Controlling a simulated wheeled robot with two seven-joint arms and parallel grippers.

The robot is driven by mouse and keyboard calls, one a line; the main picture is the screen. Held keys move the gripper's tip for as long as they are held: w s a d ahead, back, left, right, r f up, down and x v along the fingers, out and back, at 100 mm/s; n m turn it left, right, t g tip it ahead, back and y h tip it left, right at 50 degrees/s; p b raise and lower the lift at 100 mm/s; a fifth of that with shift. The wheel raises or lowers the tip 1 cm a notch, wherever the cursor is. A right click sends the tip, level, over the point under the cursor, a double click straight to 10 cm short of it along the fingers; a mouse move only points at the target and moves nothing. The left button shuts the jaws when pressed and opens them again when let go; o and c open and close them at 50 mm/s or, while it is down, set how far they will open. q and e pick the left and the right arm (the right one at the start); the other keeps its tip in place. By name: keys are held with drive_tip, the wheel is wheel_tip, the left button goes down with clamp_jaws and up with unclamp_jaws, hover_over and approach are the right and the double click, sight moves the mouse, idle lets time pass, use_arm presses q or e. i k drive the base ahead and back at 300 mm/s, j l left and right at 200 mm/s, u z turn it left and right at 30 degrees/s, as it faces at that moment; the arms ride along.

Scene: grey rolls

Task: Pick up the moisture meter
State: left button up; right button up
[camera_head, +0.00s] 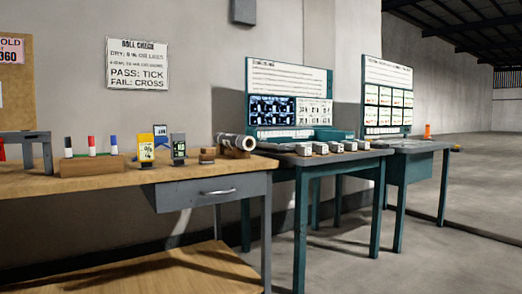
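A small upright handheld device with a dark body and a pale greenish screen (178,149), which looks like the moisture meter, stands on the wooden bench left of the middle. Just left of it stands a yellow device with a white marked face (146,150); I cannot fully tell from its label what it is. A blue and white card or box (160,132) shows partly behind the two. Neither of my grippers is in view.
The wooden bench (100,182) also holds a pen block (95,168), a grey frame-shaped tool (38,138), small brown pieces (207,155) and a pale roll (236,142). A teal table (300,160) with several small blocks adjoins at right. Open floor lies far right.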

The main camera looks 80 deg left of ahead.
sight(145, 141)
drive_tip(key=u, duration=3.65)
drive_tip(key=z, duration=5.8)
drive_tip(key=u, duration=5.45)
